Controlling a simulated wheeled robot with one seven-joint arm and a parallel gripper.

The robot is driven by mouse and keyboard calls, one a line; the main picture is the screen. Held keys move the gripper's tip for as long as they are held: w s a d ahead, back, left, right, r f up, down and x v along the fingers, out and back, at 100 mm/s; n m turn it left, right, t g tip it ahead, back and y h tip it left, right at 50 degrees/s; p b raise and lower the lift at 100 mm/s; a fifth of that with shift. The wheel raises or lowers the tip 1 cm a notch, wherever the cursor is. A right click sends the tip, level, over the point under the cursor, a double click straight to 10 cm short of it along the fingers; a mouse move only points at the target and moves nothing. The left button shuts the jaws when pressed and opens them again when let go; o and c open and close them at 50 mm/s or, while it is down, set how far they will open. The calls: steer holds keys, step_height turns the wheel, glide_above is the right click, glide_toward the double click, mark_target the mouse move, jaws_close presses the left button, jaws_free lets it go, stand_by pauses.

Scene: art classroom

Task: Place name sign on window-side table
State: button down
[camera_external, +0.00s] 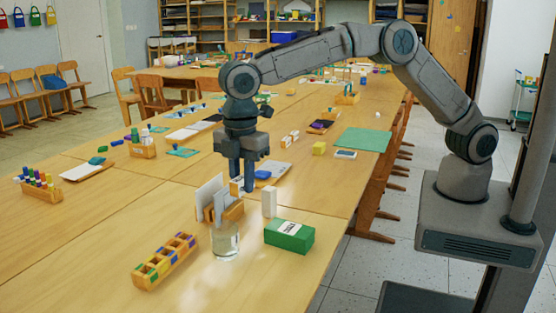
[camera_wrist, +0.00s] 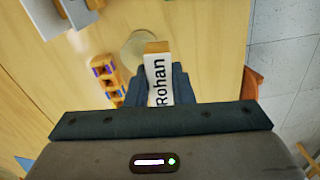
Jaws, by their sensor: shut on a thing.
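A name sign, a white block with wooden edge reading "Rohan" (camera_wrist: 160,82), is between the two dark fingers of my gripper (camera_wrist: 162,76) in the wrist view. The gripper is shut on it. In the external view my gripper (camera_external: 243,185) points down above the near wooden table (camera_external: 110,215), close behind a wooden holder with white cards. Only a small part of the sign shows there between the fingers. No window is in view, so I cannot tell which table is window-side.
Near the gripper stand the card holder (camera_external: 228,212), a glass jar (camera_external: 226,241), a white block (camera_external: 269,202), a green box (camera_external: 289,236) and a wooden paint rack (camera_external: 164,261). A marker caddy (camera_external: 38,187) is at left. The table's front left is clear.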

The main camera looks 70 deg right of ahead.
steer(key=w+d, duration=0.5)
steer(key=d, duration=0.6)
steer(key=w+d, duration=0.5)
steer(key=d, duration=0.6)
steer(key=w+d, duration=0.5)
steer(key=d, duration=0.6)
steer(key=s+d, duration=0.3)
steer(key=d, duration=1)
steer(key=s+d+n+p, duration=0.1)
steer(key=s+d, duration=0.1)
steer(key=d, duration=1)
steer(key=s+d, duration=0.3)
steer(key=d, duration=1)
steer(key=p, duration=0.2)
glide_above(284, 154)
step_height(284, 154, down, 12)
steer(key=shift+a+f, duration=0.1)
steer(key=shift+f, duration=0.1)
steer(key=shift+s+f+p, duration=0.1)
steer(key=shift+f+p, duration=0.35)
steer(key=shift+f, duration=1.5)
